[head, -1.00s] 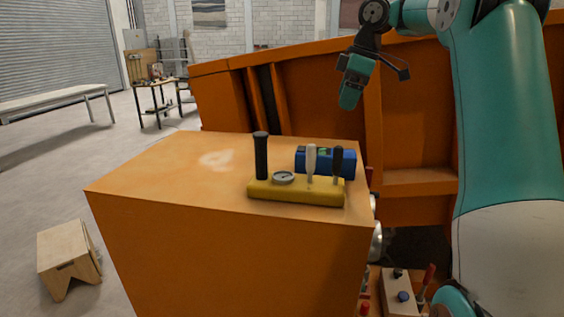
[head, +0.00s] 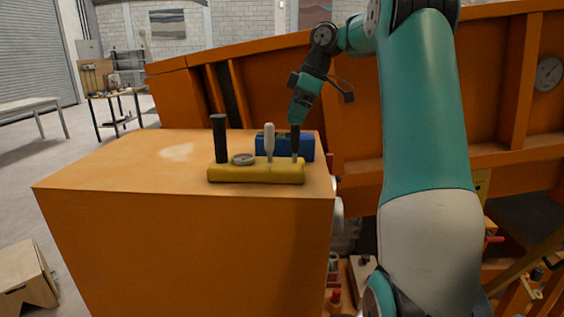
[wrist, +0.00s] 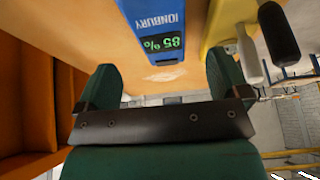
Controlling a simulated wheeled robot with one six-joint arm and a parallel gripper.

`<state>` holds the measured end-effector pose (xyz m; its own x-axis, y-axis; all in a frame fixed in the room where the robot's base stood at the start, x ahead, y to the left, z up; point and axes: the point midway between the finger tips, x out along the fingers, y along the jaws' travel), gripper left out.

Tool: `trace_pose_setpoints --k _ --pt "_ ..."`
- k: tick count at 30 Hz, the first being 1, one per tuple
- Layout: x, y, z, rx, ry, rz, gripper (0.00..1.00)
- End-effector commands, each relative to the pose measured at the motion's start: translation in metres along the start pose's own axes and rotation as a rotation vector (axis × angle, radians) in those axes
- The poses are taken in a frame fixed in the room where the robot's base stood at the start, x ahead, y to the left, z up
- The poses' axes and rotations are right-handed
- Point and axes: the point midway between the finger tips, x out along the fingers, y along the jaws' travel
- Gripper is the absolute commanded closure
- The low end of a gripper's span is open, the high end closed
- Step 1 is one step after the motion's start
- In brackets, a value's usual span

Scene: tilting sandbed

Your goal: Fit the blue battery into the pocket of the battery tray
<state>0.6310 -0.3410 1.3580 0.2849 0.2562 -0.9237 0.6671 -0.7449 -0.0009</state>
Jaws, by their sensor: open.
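The blue battery (head: 271,146) lies on the orange cabinet top, partly hidden behind a yellow block with levers. In the wrist view the battery (wrist: 161,30) shows a green "85%" display and the word "IONBURY", and is cut by the top edge. My gripper (head: 297,116) is just above the battery's right part in the head view. In the wrist view my gripper (wrist: 163,76) is open and empty, its two fingers apart, with the battery's near end ahead of the gap. I cannot make out the battery tray in either view.
The yellow block (head: 255,173) carries a gauge, a black post and two levers; it stands close in front of the battery and also shows at upper right in the wrist view (wrist: 222,25). The orange cabinet (head: 110,170) is bare on its left. An orange wall (head: 350,105) rises behind.

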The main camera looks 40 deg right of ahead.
Motion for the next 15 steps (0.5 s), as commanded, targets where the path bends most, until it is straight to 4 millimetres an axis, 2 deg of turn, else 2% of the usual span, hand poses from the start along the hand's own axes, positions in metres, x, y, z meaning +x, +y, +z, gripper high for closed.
trace_pose_setpoints --k 1,8,15 --pt "0.009 -0.001 0.000 0.000 0.000 -0.001 0.06" --pt "0.024 -0.001 0.000 0.000 0.000 -0.001 0.06" --pt "0.059 -0.002 -0.001 0.002 0.000 -0.002 0.06"
